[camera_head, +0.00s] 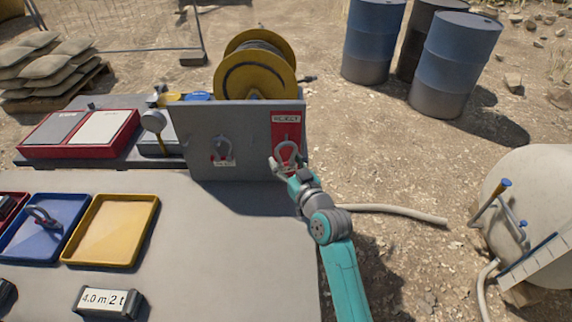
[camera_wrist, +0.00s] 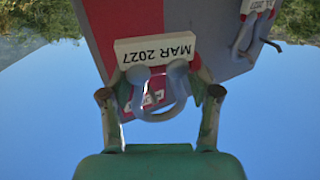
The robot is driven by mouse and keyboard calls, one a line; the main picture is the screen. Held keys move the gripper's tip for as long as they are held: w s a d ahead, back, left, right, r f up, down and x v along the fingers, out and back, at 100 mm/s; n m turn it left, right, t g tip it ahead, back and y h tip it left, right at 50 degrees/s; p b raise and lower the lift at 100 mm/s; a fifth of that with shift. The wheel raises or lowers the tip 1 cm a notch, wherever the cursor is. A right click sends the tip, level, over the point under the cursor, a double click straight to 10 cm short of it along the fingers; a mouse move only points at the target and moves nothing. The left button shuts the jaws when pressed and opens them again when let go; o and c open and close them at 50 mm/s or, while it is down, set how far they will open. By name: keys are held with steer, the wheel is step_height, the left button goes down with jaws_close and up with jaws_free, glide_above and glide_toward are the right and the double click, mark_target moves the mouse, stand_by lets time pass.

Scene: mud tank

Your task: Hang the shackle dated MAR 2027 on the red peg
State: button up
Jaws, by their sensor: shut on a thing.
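The shackle dated MAR 2027 (camera_wrist: 177,90) is grey, with a white tag (camera_wrist: 155,48) that reads MAR 2027. In the head view this shackle (camera_head: 287,149) is in front of the red panel (camera_head: 287,127) at the right of the upright grey board. My gripper (camera_head: 284,168) is shut on it; in the wrist view the two fingertips (camera_wrist: 160,94) stand on either side of it. The red peg is not clearly visible, and I cannot tell whether the shackle is around it.
A second tagged shackle (camera_head: 221,149) hangs on the grey part of the board (camera_head: 250,165). Another shackle (camera_head: 42,216) lies in the blue tray (camera_head: 62,245), beside an empty yellow tray (camera_head: 112,255). A yellow reel (camera_head: 256,66) stands behind the board. The table's middle (camera_head: 215,245) is clear.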

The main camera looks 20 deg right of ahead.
steer(key=w, duration=0.2)
steer(key=w+d+f, duration=0.1)
steer(key=shift+w, duration=0.15)
stand_by(0.5)
steer(key=shift+w+f, duration=0.1)
steer(key=shift+f, duration=0.2)
steer(key=o, duration=1.4)
steer(key=shift+d, duration=0.1)
steer(key=shift+r, duration=0.1)
steer(key=s+d, duration=0.1)
steer(key=s, duration=1)
steer(key=shift+s+d, duration=0.35)
steer(key=shift+s, duration=0.05)
